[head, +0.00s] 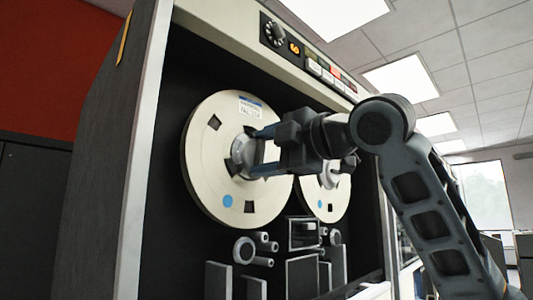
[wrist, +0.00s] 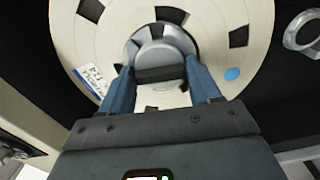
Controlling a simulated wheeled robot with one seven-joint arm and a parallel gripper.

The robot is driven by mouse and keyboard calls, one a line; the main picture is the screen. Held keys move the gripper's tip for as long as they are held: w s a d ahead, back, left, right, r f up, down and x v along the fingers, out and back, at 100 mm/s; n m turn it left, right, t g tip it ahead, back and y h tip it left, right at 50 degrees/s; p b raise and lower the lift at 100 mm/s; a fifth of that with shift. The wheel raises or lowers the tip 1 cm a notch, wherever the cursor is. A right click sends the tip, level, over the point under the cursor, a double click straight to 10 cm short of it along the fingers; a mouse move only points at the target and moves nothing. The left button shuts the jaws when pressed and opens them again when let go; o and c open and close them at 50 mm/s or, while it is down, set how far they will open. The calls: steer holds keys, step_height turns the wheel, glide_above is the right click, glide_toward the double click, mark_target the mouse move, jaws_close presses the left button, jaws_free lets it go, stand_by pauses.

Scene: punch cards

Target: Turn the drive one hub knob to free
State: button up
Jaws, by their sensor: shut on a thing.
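The hub knob (wrist: 157,58) is a grey round piece with a dark bar across it, at the centre of the left cream tape reel (head: 212,185). In the wrist view the reel (wrist: 80,40) fills the upper part behind the knob. My gripper (head: 258,152) reaches in from the right at the hub. Its two blue-grey fingers (wrist: 160,75) lie on either side of the knob and are shut on it. The hub (head: 240,156) is partly hidden by the fingers in the head view. The knob's markings cannot be read.
A second reel (head: 335,203) sits to the right, partly behind my gripper. Rollers and guides (head: 245,250) stick out below the reels. A control strip (head: 315,68) with a dial and a lit orange digit runs above. The cabinet's pale side edge (head: 140,170) stands at the left.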

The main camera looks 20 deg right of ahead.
steer(key=shift+f+n, duration=0.1)
steer(key=shift+n, duration=0.7)
steer(key=o, duration=1)
steer(key=shift+c, duration=0.2)
steer(key=b+v, duration=0.1)
steer(key=v, duration=0.6)
steer(key=shift+s, duration=0.4)
steer(key=shift+s+d, duration=0.1)
steer(key=shift+d, duration=0.05)
